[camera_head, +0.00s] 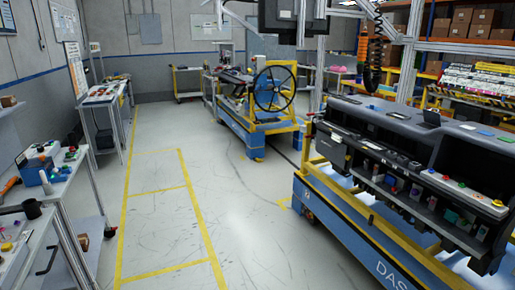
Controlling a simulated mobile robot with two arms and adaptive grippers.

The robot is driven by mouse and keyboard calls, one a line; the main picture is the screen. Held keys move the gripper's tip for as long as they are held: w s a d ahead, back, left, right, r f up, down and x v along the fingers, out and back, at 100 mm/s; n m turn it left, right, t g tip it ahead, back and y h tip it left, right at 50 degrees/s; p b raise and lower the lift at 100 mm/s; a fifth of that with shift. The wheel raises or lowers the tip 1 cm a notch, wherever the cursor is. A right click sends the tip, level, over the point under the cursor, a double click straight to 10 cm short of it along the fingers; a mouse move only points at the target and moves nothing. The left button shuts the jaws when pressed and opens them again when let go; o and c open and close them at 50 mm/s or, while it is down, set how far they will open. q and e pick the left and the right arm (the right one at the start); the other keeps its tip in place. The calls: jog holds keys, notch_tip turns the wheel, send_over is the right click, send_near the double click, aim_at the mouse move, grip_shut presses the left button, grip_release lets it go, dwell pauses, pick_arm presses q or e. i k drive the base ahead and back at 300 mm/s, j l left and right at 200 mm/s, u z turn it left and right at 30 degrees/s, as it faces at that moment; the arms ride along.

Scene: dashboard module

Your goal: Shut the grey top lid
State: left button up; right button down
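The dark grey dashboard module (395,123) sits on a blue cart with yellow rails at the right. A small dark flap (431,116) stands raised on its top surface. It looks like an open lid, but it is too small to be sure that it is the grey top lid. Neither of my grippers shows in the head view.
The blue cart (345,232) bounds the right side. Workbenches with small parts (52,188) line the left. A clear floor aisle with yellow lines (160,205) runs between. Another blue cart with a steering wheel (240,122) stands farther back.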

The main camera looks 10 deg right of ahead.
aim_at(433, 117)
jog(key=i+l+z, duration=0.15)
jog(key=z, duration=0.25)
jog(key=i+z, duration=0.65)
jog(key=z, duration=0.15)
jog(key=i+j+z, duration=0.15)
jog(key=z, duration=0.25)
jog(key=i+j+z, duration=0.25)
jog(key=z, duration=0.15)
jog(key=i, duration=0.1)
